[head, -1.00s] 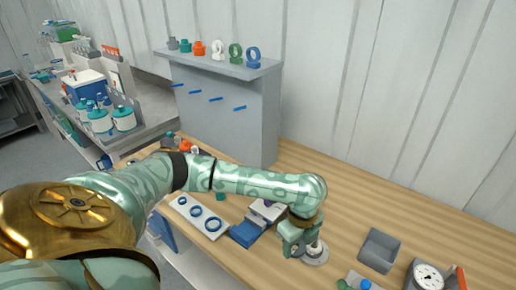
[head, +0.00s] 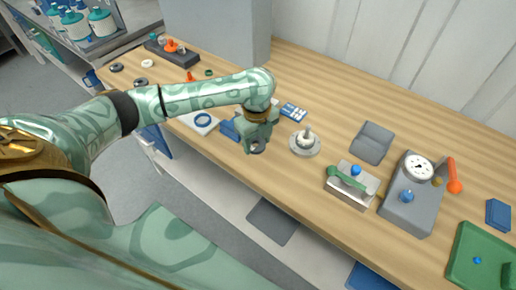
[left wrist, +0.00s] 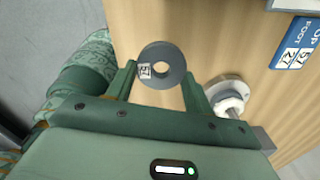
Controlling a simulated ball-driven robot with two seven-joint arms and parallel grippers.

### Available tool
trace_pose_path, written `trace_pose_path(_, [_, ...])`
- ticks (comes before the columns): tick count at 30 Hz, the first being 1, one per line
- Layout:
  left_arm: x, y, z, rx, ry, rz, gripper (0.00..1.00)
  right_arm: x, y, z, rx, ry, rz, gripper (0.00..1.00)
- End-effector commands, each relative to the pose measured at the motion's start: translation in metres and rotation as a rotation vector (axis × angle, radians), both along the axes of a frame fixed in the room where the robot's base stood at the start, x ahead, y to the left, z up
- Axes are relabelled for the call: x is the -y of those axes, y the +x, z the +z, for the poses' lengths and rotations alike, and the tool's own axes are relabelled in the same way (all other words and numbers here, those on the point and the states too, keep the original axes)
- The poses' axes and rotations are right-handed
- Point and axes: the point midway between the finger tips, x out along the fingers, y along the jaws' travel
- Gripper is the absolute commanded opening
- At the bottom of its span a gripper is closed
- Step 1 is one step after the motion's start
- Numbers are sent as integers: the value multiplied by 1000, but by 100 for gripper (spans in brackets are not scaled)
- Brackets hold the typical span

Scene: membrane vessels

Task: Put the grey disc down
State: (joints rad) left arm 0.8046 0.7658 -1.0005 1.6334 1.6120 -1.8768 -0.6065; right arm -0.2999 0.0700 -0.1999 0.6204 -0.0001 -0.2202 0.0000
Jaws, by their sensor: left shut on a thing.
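The grey disc (left wrist: 178,62) is a flat dark-grey ring with a centre hole and a small white label that seems to read 57. My left gripper (left wrist: 159,72) is shut on it, one finger at each side. In the head view my left gripper (head: 257,143) points down near the front edge of the wooden bench, and the disc (head: 258,150) shows only as a dark patch under the fingers. I cannot tell whether it touches the bench. My right gripper is not in view.
A round stand with a pale post (head: 304,145) is right of my gripper. A blue-and-white card (head: 293,112) lies behind it. A grey tray (head: 372,142), a block with a green handle (head: 351,186) and a dial device (head: 412,195) stand further right. Bare bench (head: 270,195) lies in front.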

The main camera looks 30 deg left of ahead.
Motion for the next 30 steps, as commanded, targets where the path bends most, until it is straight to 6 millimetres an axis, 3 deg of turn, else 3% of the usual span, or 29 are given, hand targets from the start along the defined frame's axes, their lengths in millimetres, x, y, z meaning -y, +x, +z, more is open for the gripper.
trace_pose_path(7, [-7, 13, -18, 0, 0, 2, 30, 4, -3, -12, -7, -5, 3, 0])
trace_pose_path(13, [-8, 14, -51, -1, 0, 0, 30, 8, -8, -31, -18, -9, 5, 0])
trace_pose_path(24, [-8, 14, -51, 2, 2, 0, 30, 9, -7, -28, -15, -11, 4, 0])
trace_pose_path(25, [-8, 14, -51, 3, 2, 0, 60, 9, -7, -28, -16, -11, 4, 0])
trace_pose_path(26, [-8, 14, -51, 3, 2, 0, 69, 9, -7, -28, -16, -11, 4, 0])
trace_pose_path(27, [-8, 14, -51, 3, 2, 0, 74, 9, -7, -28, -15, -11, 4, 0])
trace_pose_path(30, [-8, 14, -51, 3, 2, 0, 74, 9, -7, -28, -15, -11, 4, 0])
